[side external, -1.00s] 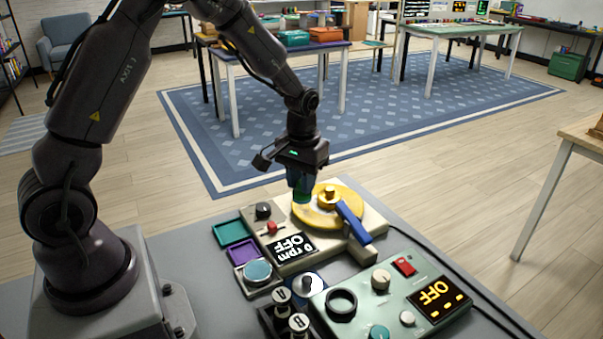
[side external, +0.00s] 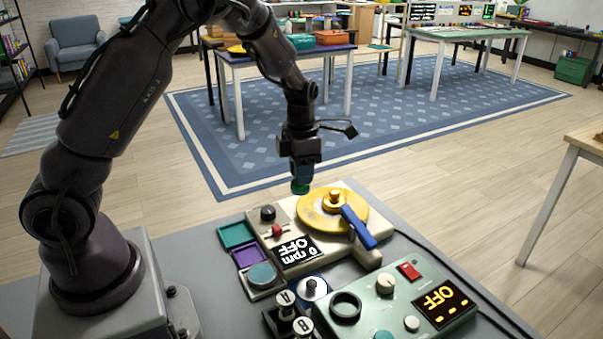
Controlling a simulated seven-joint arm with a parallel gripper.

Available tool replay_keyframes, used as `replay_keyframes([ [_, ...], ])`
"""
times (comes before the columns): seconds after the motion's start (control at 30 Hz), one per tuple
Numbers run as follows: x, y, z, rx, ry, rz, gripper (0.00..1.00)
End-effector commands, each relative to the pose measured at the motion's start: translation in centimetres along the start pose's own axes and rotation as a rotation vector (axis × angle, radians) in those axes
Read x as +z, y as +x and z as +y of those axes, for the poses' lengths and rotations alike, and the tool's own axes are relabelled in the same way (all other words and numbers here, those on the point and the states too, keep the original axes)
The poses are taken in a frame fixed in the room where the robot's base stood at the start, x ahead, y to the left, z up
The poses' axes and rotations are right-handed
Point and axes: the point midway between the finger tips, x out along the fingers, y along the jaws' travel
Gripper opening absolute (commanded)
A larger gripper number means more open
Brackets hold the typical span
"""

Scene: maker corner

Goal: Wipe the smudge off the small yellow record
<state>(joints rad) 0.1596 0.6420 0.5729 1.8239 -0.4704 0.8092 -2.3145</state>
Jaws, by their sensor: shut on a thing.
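The small yellow record (side external: 318,220) lies flat on a cream turntable unit (side external: 362,257), with a gold knob (side external: 334,198) at its middle. A blue arm (side external: 358,228) lies across its right front part. No smudge can be made out clearly on the record at this size. My gripper (side external: 301,172) points down and is shut on a small green piece with a rounded bottom (side external: 300,188). This piece is at the record's far left edge in the picture; I cannot tell whether it touches anything.
Teal (side external: 237,234) and purple (side external: 248,254) trays and a round teal pad (side external: 262,275) stand left of the turntable. A pale green control box (side external: 395,305) with knobs and knobbed posts A (side external: 286,300) and B (side external: 303,328) are in front. A cable runs along the right.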

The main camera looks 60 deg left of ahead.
Motion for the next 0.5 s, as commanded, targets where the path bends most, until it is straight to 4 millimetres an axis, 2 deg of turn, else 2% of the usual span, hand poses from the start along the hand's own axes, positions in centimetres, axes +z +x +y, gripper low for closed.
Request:
replay_keyframes([
  [0.2, 0.0, 0.1, 0.0, 0.001, -0.162, 0.001, 0.05],
  [0.5, 0.0, 1.6, 0.0, 0.002, -0.178, 0.003, 0.05],
])
